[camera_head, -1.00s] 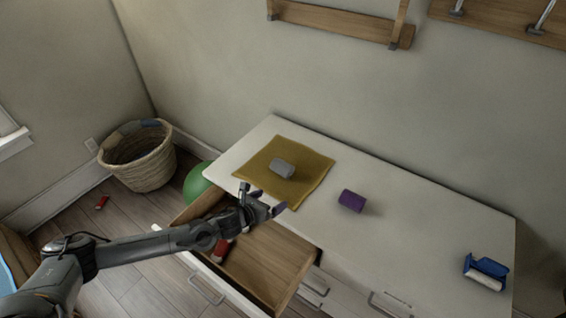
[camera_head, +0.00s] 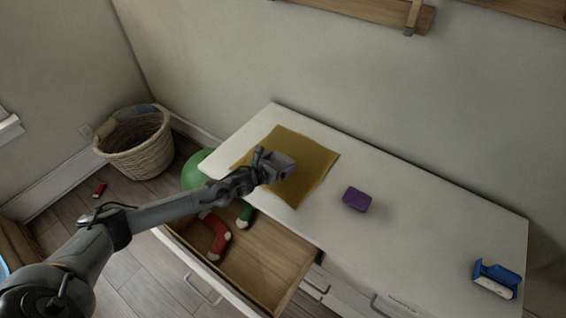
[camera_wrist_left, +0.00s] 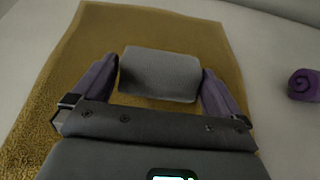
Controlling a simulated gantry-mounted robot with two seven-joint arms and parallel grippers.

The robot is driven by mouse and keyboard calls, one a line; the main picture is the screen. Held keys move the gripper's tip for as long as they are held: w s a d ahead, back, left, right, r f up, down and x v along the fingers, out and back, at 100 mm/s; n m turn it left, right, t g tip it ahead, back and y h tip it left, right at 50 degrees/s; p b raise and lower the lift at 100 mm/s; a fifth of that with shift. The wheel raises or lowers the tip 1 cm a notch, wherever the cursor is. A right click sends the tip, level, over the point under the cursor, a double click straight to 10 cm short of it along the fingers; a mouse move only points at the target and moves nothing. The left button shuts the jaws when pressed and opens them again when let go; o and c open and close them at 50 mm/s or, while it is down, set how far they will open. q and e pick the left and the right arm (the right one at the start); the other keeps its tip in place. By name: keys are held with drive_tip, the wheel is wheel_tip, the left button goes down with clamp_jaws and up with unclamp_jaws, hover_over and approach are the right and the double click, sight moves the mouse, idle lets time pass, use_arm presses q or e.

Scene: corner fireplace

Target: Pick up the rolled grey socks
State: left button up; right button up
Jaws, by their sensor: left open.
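The rolled grey socks (camera_wrist_left: 160,73) lie on a mustard-yellow cloth on top of the white dresser. In the left wrist view they sit between the two purple-padded fingers of my left gripper (camera_wrist_left: 160,84), one finger at each end of the roll. The fingers are open; I cannot tell whether either touches the socks. In the head view my left gripper (camera_head: 284,168) is over the cloth and hides most or all of the socks. My right gripper is not in view.
The yellow cloth (camera_head: 315,160) lies on the white dresser top (camera_head: 420,220). A purple roll (camera_head: 357,198) and a blue-and-white brush (camera_head: 496,278) lie to the right. The open drawer (camera_head: 262,262) below holds a red sock (camera_head: 217,237) and a green item (camera_head: 245,214). A basket (camera_head: 135,150) stands left.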

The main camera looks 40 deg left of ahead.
sight(286, 159)
use_arm(q)
drive_tip(key=shift+b+x, duration=0.45)
drive_tip(key=shift+x, duration=1.85)
drive_tip(key=c, duration=0.7)
drive_tip(key=shift+o, duration=0.2)
